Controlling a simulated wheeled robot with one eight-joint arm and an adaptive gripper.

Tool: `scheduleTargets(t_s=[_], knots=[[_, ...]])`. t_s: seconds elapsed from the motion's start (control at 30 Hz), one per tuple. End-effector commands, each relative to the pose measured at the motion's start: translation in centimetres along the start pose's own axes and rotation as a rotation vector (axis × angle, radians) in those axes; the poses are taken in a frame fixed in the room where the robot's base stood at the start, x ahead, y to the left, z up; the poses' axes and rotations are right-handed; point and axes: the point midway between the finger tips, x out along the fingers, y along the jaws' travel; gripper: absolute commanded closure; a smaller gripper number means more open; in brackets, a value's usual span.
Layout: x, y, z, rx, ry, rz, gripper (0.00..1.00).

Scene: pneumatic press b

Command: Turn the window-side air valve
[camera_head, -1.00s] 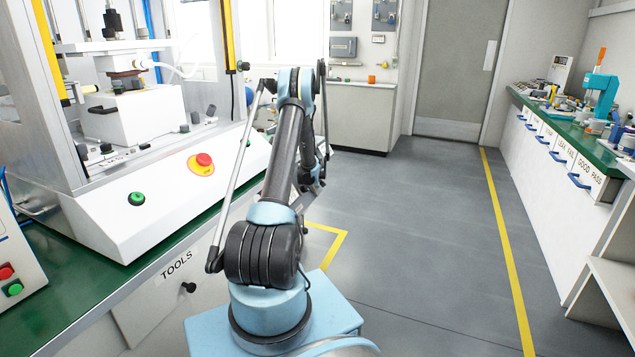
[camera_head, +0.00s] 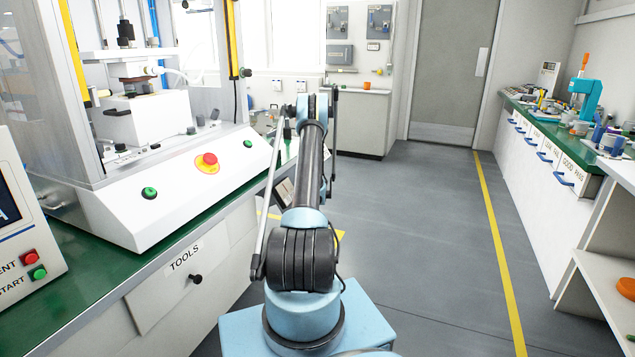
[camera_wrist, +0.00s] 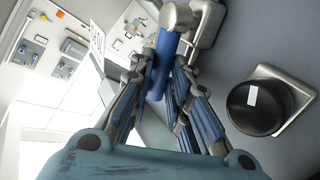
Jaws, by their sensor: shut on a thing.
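The valve's blue lever handle (camera_wrist: 161,62) shows in the wrist view, running down from a silver metal valve body (camera_wrist: 177,16) at the top. My gripper (camera_wrist: 163,72) has its fingers on both sides of the blue handle and is shut on it. The handle's lower end is partly hidden between the fingers. In the head view my own arm hides the gripper and the valve, beyond the right end of the press bench.
The white press (camera_head: 175,180) with its red stop button stands on the green bench (camera_head: 85,258) at left. A black round part (camera_wrist: 257,107) on a metal mount sits right of my gripper in the wrist view. Grey floor (camera_head: 430,250) is free at right.

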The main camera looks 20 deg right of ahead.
Motion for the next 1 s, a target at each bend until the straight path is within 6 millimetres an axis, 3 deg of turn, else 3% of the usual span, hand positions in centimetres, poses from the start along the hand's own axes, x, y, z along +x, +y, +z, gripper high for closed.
scheduleTargets(t_s=[0.03,0.4,0.43,0.5,0.83,1.0], knots=[[0.0,-1.0,-0.2,-0.002,0.002,-0.014,1.00],[0.0,-1.3,-0.3,-0.005,0.004,-0.015,1.00],[0.0,-1.3,-0.3,-0.006,0.004,-0.015,0.76],[0.0,-1.3,-0.3,-0.006,0.005,-0.015,0.63],[-0.1,-1.0,-0.4,-0.006,0.006,-0.010,0.63],[-1.4,-0.9,-0.4,-0.005,0.006,-0.009,0.63]])
